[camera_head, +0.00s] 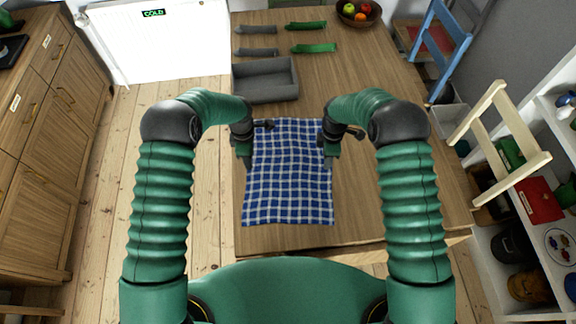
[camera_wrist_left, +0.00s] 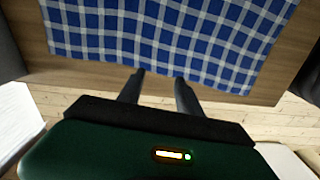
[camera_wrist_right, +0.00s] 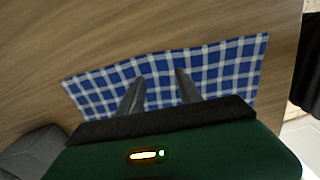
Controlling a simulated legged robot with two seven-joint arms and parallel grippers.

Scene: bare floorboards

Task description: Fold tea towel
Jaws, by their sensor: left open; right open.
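A blue and white checked tea towel (camera_head: 288,185) lies spread out on the wooden table, roughly rectangular with slightly wavy edges. My left gripper (camera_head: 246,160) is at the towel's left edge, toward its far half. In the left wrist view its two fingers (camera_wrist_left: 160,80) are apart, with the towel (camera_wrist_left: 170,35) beyond them and nothing between them. My right gripper (camera_head: 330,158) is at the towel's right edge, about level with the left one. In the right wrist view its fingers (camera_wrist_right: 160,85) are apart over the towel (camera_wrist_right: 215,70), and no cloth shows gripped.
A grey tray (camera_head: 265,80) stands on the table beyond the towel. Grey cloth-like strips (camera_head: 256,52) and green ones (camera_head: 314,48) lie behind it. A fruit bowl (camera_head: 358,13) is at the far edge. The table right of my right arm is clear. Chairs stand at the right.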

